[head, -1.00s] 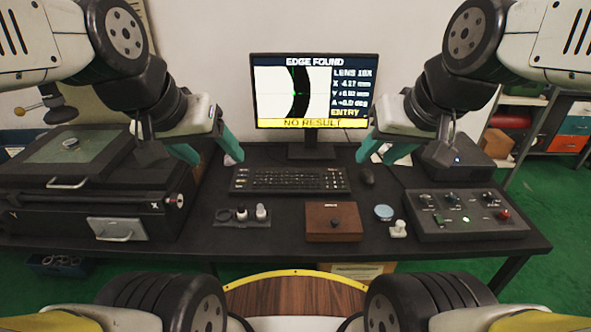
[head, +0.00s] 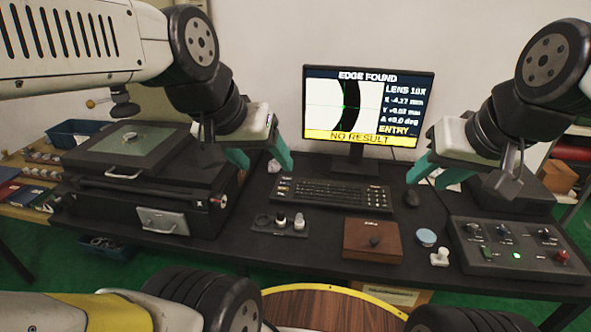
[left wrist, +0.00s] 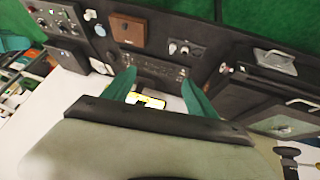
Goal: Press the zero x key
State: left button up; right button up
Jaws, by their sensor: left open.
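The zero x key itself is too small to pick out. A black keyboard (head: 330,192) lies in front of the monitor (head: 366,105), which reads EDGE FOUND, X -4.17 mm and NO RESULT. My left gripper (head: 268,166) is open and empty, with teal fingers above the back left end of the keyboard. In the left wrist view, the keyboard (left wrist: 150,68) shows between and beyond the two fingertips (left wrist: 158,75), apart from them. My right gripper (head: 425,184) appears open and empty, right of the monitor, near the mouse (head: 411,197).
A control box (head: 515,246) with knobs and a green light is at right. A wooden box (head: 373,240), blue disc (head: 426,237) and white part (head: 440,257) sit at the front. A dark stage machine (head: 140,190) fills the left. Small cylinders (head: 281,222) stand on a pad.

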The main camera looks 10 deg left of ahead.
pick_arm(q)
grip_shut()
dwell(1.6)
